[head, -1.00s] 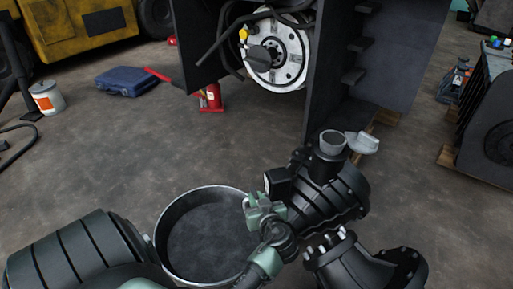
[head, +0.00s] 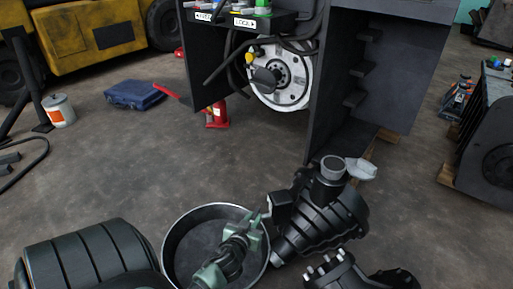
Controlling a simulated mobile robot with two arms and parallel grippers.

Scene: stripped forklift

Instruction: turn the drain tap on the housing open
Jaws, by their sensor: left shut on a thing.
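The black ribbed housing (head: 335,215) stands at the lower middle of the head view, with a grey open neck and a pale cap on top. My left gripper (head: 258,222), green and dark, is at the housing's left side, over the pan's right rim. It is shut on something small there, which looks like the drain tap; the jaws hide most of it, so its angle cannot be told. A dark block (head: 278,207) on the housing is right beside the jaws. My right gripper is not in view.
A wide round pan (head: 172,238) lies below and left of the gripper. A black part with bolts (head: 340,270) lies at the lower right. A dark frame (head: 335,110) with a white hub (head: 290,78) stands behind.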

